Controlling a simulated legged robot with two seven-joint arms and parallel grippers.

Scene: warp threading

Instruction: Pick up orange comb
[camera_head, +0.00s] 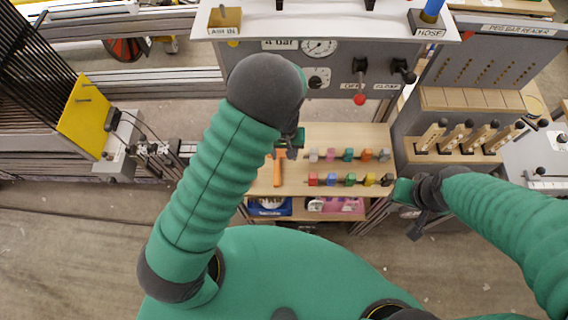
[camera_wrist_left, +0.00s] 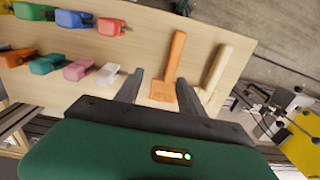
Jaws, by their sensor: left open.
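The orange comb (camera_head: 277,170) lies on the light wooden shelf (camera_head: 330,133), at its left side. In the left wrist view the comb (camera_wrist_left: 174,62) has a slim handle and a wider flat end. Its wide end shows between the two fingers of my left gripper (camera_wrist_left: 160,77), which is open and empty. Whether the fingers are at the comb's height cannot be told. In the head view my left gripper (camera_head: 292,146) is over the shelf by the comb, partly covered by my arm. My right gripper (camera_head: 420,222) is off the shelf's right front corner; its opening is unclear.
A pale wooden tool (camera_wrist_left: 217,70) lies beside the comb. Two rows of coloured blocks with dark pegs (camera_head: 350,180) fill the shelf's middle and right. A grey panel with a gauge (camera_head: 319,48) rises behind. A blue bin (camera_head: 269,207) and a pink bin (camera_head: 341,205) are below.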

